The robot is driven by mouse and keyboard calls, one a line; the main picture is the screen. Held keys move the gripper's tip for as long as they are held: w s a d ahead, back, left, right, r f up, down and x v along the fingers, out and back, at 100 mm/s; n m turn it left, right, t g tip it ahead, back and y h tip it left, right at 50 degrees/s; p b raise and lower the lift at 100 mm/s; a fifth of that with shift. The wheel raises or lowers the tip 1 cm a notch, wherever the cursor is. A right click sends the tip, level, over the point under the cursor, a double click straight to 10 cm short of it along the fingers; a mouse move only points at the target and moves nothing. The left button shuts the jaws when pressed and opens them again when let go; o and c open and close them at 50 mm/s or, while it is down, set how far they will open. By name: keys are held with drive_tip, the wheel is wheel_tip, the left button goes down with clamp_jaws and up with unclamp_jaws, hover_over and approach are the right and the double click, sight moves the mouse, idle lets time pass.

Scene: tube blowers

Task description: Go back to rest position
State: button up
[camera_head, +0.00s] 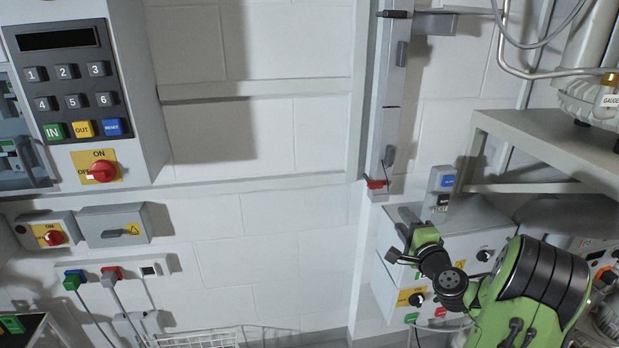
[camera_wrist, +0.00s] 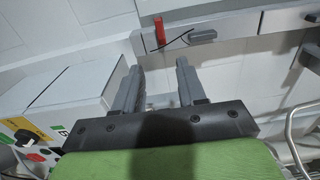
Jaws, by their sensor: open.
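My gripper (camera_wrist: 159,88) is open in the wrist view, its two grey fingers apart with nothing between them. In the head view my green and black arm reaches in from the lower right, and my gripper (camera_head: 398,238) is in front of a light grey control box (camera_head: 465,225) on the wall. The same box (camera_wrist: 75,90) shows at the left in the wrist view. A red handle (camera_wrist: 159,32) on a grey rail lies beyond the fingertips in the wrist view. The red part (camera_head: 377,184) also shows at the rail's lower end in the head view.
A keypad panel (camera_head: 75,75) with a red rotary switch (camera_head: 103,171) hangs at the upper left. Smaller switch boxes (camera_head: 113,226) and plugged cables (camera_head: 110,275) are below it. A shelf (camera_head: 560,135) juts out at the right. A wire basket (camera_head: 205,340) is at the bottom. The middle wall is clear.

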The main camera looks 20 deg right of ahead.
drive_tip(key=s+a+r+n+g+y+p, duration=0.1)
drive_tip(key=a+r+n+g+y+p, duration=0.25)
drive_tip(key=a+n, duration=0.65)
drive_tip(key=s+a+r+n+g+y+p, duration=0.1)
drive_tip(key=a+r+n+g+y+p, duration=0.3)
drive_tip(key=a, duration=1.3)
drive_tip(key=s+a+r+n+g+h+p, duration=0.1)
drive_tip(key=s+a+r+n+g+p, duration=0.1)
drive_tip(key=s, duration=1)
drive_tip(key=s+a+r+n+g+h+p, duration=0.1)
drive_tip(key=s+n, duration=0.4)
drive_tip(key=s, duration=0.7)
wheel_tip(320, 180, up, 3)
drive_tip(key=shift+a+f+g+h+p, duration=0.2)
drive_tip(key=shift+a+g+h+p, duration=0.3)
drive_tip(key=shift+a, duration=0.6)
